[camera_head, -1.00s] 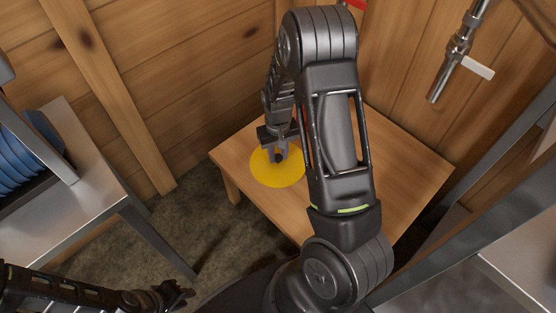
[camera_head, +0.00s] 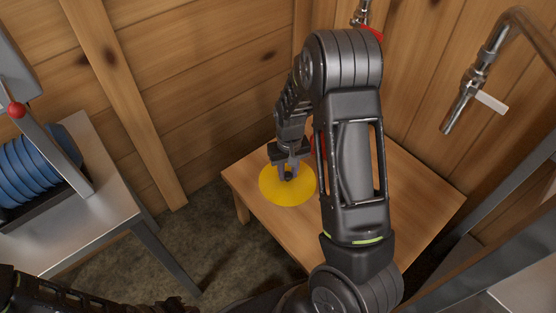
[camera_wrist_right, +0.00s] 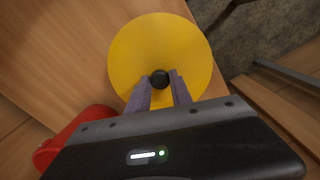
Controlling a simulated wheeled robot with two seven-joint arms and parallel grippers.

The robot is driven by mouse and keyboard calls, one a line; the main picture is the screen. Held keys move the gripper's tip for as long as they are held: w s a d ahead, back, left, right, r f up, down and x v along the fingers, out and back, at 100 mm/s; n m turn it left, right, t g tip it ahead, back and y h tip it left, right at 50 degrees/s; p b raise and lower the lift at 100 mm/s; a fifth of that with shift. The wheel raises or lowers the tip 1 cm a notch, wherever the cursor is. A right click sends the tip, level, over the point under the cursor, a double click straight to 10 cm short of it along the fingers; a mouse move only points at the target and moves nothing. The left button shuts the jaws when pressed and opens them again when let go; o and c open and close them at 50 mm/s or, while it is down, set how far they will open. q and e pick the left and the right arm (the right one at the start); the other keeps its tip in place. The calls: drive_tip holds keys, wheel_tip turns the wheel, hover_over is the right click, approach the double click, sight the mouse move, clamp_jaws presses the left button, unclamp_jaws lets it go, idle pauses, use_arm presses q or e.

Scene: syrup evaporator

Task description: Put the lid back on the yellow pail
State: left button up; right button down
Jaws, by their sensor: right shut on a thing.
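A round yellow lid (camera_head: 275,194) with a small black knob appears over the left part of the wooden table. In the right wrist view the lid (camera_wrist_right: 190,45) shows from above, its knob (camera_wrist_right: 159,78) between my finger tips. My right gripper (camera_head: 287,174) is shut on this knob. Whether the lid rests on the table or hangs above it, I cannot tell. No yellow pail can be made out. My left gripper (camera_head: 178,304) is low at the bottom edge of the head view, away from the table, partly cut off.
The wooden table (camera_head: 425,200) is bare at right. A red object (camera_wrist_right: 72,137), its shape partly hidden, is close to my right gripper. A metal bench (camera_head: 95,225) with blue discs (camera_head: 40,165) stands left. A pipe with a tap (camera_head: 465,95) hangs at the right wall.

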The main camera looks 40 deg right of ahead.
drive_tip(key=w+a+r+n+p, duration=0.1)
drive_tip(key=w+a+r+p, duration=0.1)
drive_tip(key=a+r+p, duration=0.4)
drive_tip(key=w+a+r+n+p, duration=0.2)
drive_tip(key=a+r+p, duration=0.5)
drive_tip(key=a+r, duration=0.3)
drive_tip(key=shift+a+r, duration=0.3)
drive_tip(key=shift+a, duration=0.2)
